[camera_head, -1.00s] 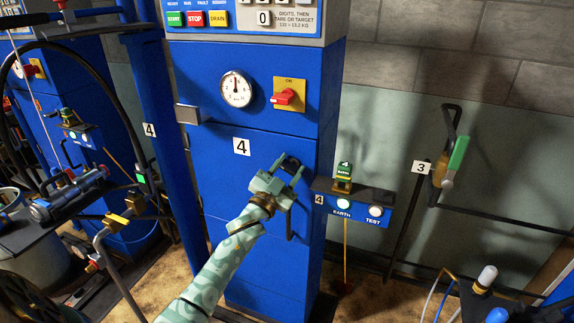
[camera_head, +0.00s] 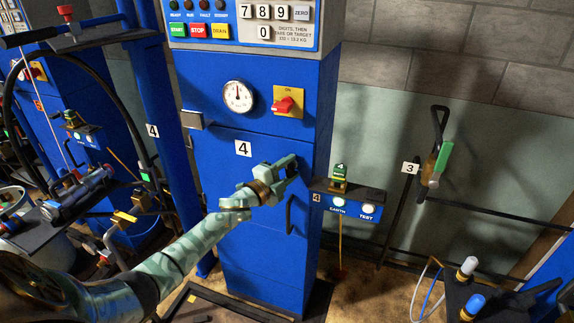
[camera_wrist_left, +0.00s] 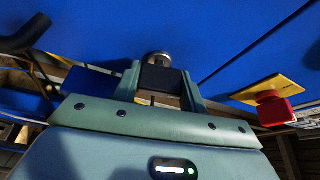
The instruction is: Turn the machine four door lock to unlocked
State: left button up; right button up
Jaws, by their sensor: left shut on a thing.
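Machine four (camera_head: 240,200) is a tall blue cabinet with a white "4" label (camera_head: 243,148) on its door. My left gripper (camera_head: 288,168) is at the door's right edge, above the black door handle (camera_head: 290,214). In the left wrist view its two green fingers (camera_wrist_left: 161,88) are closed around the dark door lock (camera_wrist_left: 160,78), which has a round silver base against the blue panel. The gripper hides most of the lock in the head view, and I cannot read its lock marking. My right gripper is not in view.
A red switch on a yellow plate (camera_head: 288,101) sits above, beside the gauge (camera_head: 238,95). The earth/test box (camera_head: 348,203) juts out to the right of the cabinet.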

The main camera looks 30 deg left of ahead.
pick_arm(q)
jog(key=shift+m+g+p, duration=0.4)
jog(key=shift+m+p, duration=0.25)
jog(key=shift+m, duration=0.35)
jog(key=shift+f, duration=0.1)
jog(key=o, duration=1)
jog(key=s+p, duration=0.1)
jog(key=s, duration=0.4)
jog(key=s+a, duration=0.1)
jog(key=s, duration=0.4)
jog(key=s+a+p, duration=0.1)
jog(key=s, duration=0.5)
jog(key=shift+a+p, duration=0.2)
jog(key=shift+p, duration=0.15)
